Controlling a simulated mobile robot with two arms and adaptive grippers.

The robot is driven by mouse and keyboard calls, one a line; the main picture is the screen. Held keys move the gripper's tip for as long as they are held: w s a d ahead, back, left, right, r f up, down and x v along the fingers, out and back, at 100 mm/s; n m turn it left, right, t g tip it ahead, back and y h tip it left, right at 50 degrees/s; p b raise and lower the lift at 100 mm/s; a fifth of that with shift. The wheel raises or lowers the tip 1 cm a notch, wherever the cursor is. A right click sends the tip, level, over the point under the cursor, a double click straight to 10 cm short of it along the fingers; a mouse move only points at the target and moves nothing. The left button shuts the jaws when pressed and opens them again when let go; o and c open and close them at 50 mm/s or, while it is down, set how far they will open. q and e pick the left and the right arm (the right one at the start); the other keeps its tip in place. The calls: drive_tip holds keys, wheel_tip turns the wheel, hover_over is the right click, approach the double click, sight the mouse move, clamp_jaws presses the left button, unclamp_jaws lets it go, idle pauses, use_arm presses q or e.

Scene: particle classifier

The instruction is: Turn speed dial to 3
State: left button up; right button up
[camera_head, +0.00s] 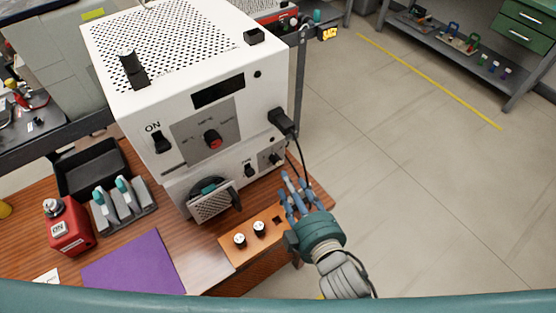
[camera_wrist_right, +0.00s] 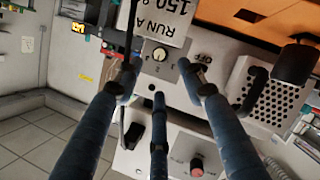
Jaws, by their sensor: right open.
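The white machine (camera_head: 180,70) stands on the wooden table. Its small lower-right dial (camera_head: 272,157) sits on a grey plate on the front. In the right wrist view this dial (camera_wrist_right: 160,54) shows a pale round face with markings around it; I cannot read its setting. My right gripper (camera_head: 292,190) is open and empty in front of that lower panel. In the right wrist view its fingers (camera_wrist_right: 160,72) lie on either side of the dial, with a third finger below; I see no grip on it. My left gripper is not in view.
A larger dial with a red centre (camera_head: 212,138) and an ON switch (camera_head: 160,143) are on the upper panel. A black plug with a cable (camera_head: 283,121) hangs close to my right gripper. A wooden block with white-topped vials (camera_head: 250,240) stands below it. Floor at right is clear.

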sight(278, 163)
drive_tip(key=x, duration=0.5)
drive_tip(key=shift+r, duration=0.15)
drive_tip(key=x, duration=0.4)
drive_tip(key=shift+s+p, duration=0.1)
drive_tip(key=shift+p, duration=0.25)
drive_tip(key=shift+c, duration=0.5)
clamp_jaws()
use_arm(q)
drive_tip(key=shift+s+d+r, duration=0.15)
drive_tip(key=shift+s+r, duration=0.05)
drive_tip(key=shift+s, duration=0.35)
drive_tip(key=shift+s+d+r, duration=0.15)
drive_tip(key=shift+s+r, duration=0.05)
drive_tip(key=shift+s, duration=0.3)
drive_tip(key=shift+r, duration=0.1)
